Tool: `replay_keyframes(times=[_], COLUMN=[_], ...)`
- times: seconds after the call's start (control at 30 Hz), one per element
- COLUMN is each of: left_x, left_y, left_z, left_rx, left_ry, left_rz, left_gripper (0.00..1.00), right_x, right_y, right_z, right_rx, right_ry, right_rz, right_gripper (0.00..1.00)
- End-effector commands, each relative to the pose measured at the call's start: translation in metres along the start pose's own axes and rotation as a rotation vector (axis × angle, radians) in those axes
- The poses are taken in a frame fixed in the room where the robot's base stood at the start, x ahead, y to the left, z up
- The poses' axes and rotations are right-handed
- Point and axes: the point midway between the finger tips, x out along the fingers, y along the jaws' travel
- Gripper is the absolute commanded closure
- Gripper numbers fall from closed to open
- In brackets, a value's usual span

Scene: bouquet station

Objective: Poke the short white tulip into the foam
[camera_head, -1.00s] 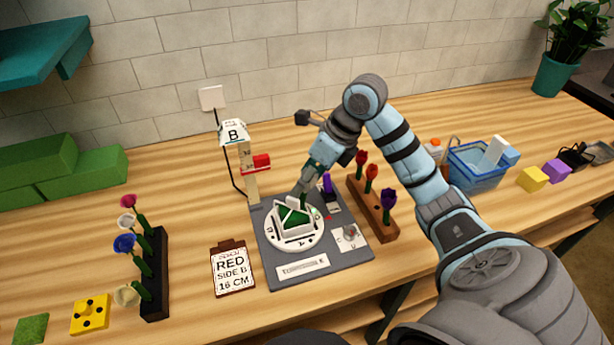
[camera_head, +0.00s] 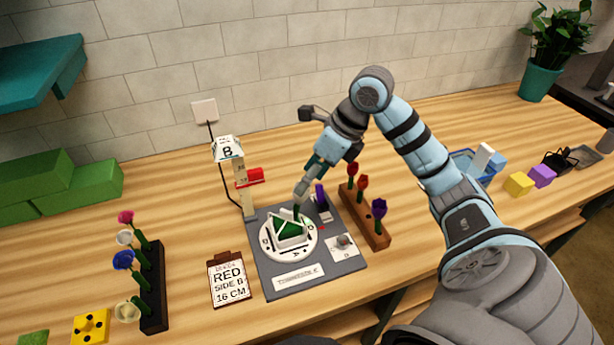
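The green foam (camera_head: 287,229) sits in a white holder on a round lettered turntable (camera_head: 267,246), on a grey board. A white flower (camera_head: 124,238) and a cream-white flower (camera_head: 127,312) stand in the black rack (camera_head: 153,300) at the left; I cannot tell which is the short white tulip. My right gripper (camera_head: 299,212) points down at the back right edge of the foam, touching or just above it. Its fingers are small and partly merged with the foam, so its opening and any stem in it cannot be made out. My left gripper is out of view.
A post with a "B" sign (camera_head: 229,150) and red slider stands behind the board. A brown rack (camera_head: 367,222) with red and purple flowers is close on the right. A card (camera_head: 229,281) reads "RED SIDE B 16 CM". The blue basket (camera_head: 462,163) is farther right.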

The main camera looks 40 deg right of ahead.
Motion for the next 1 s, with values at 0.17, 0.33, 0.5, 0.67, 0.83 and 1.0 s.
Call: replay_keyframes(times=[0.17, 0.33, 0.5, 0.67, 0.83, 1.0], left_x=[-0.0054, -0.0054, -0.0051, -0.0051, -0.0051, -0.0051], left_y=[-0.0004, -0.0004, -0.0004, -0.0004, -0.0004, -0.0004], left_z=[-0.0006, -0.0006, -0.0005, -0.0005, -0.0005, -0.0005], left_rx=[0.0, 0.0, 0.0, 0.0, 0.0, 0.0], left_ry=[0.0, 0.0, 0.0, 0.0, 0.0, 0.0], left_rz=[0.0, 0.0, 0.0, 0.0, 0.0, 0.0], left_gripper=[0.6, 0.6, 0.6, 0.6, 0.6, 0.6], right_x=[-0.0106, -0.0119, -0.0115, -0.0115, -0.0114, -0.0114], right_y=[0.0001, 0.0001, 0.0001, 0.0, 0.0, 0.0], right_z=[0.0003, 0.0, -0.0001, -0.0001, 0.0, 0.0], right_rx=[-0.001, -0.001, 0.0, 0.0, 0.0, 0.0], right_ry=[0.001, 0.0, 0.0, 0.0, 0.0, 0.0], right_rz=[-0.001, -0.001, 0.0, 0.0, 0.0, 0.0], right_gripper=[0.49, 0.49, 0.4, 0.26, 0.26, 0.26])
